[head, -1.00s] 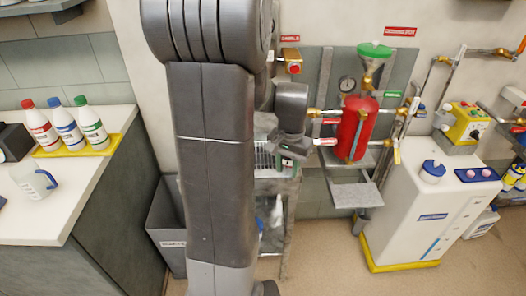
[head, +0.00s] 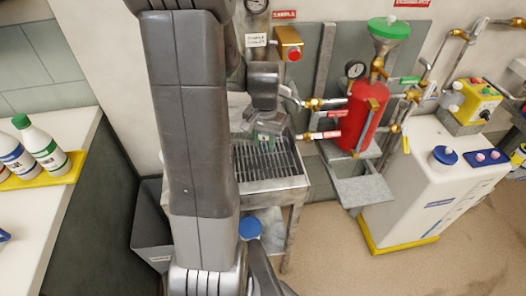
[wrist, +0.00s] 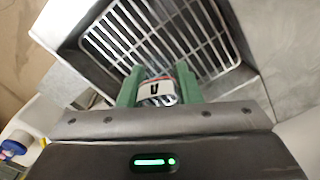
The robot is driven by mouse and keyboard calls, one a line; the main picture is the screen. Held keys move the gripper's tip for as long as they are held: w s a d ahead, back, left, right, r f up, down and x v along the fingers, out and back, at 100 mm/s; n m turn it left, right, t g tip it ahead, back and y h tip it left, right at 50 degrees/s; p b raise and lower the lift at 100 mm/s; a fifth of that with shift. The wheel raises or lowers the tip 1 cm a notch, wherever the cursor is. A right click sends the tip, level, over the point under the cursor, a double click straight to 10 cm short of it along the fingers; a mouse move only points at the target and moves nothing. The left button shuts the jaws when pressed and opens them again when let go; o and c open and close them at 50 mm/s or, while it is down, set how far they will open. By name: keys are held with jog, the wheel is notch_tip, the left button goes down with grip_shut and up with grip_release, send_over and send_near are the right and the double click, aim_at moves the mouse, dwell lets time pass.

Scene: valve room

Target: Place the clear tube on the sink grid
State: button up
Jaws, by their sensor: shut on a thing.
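My gripper (head: 268,138) hangs over the metal sink grid (head: 285,165) in the head view, behind my arm. In the wrist view its green fingers (wrist: 159,88) are shut on the clear tube (wrist: 158,90), which carries a white label with a dark mark. The sink grid (wrist: 110,35) lies beyond the fingers there, with light bars in a steel basin. In the head view the tube is too small and covered to make out well. I cannot tell whether the tube touches the bars.
A red tank (head: 357,120) with brass valves and pipes stands right of the sink. A small grey shelf (head: 365,191) juts out below it. A white cabinet (head: 415,195) is farther right. A grey bin (head: 152,225) and a counter with bottles (head: 45,148) are at the left.

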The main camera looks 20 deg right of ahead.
aim_at(264, 152)
jog(key=shift+f, duration=2.4)
jog(key=shift+f, duration=0.1)
jog(key=o, duration=1)
notch_tip(264, 152, up, 12)
jog(key=shift+r, duration=0.15)
